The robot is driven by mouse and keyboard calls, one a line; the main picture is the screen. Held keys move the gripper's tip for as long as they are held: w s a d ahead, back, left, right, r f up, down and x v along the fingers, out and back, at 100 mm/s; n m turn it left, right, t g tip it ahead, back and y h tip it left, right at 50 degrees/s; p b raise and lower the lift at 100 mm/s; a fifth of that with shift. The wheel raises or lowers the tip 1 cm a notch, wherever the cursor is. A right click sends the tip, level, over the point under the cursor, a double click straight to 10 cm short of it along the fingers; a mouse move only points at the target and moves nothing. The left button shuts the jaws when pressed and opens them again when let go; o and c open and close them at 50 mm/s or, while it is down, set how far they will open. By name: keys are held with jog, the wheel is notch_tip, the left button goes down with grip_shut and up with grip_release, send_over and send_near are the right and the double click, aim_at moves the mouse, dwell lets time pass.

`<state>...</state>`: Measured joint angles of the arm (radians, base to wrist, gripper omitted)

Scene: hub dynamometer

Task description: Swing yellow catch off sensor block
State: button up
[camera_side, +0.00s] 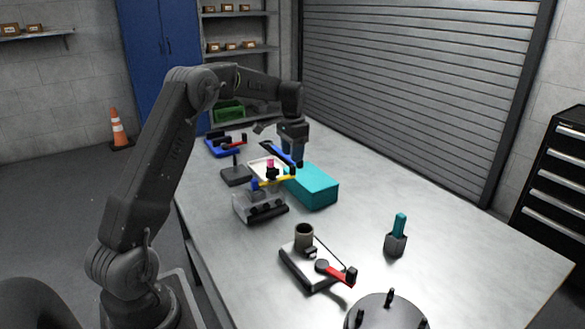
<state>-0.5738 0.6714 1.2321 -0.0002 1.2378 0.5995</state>
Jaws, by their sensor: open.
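The yellow catch (275,182) is a short bar lying across the top of a grey block with dark knobs (260,208), which looks like the sensor block. A blue piece sits at the catch's left end, and its right end reaches close to the teal box. A pink-topped post (270,163) stands just behind the catch. My gripper (297,160) is open and points down, above and slightly right of the catch's right end. Whether a fingertip touches the catch cannot be told at this size.
A teal box (318,186) stands right of the grey block. A fixture with a red lever (336,272), a teal-handled tool in a holder (397,236) and a dark round hub (386,314) are nearer. A white tray (253,171) lies behind.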

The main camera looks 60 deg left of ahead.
aim_at(293, 166)
jog(key=shift+f, duration=2.75)
jog(key=shift+c, duration=0.3)
grip_shut()
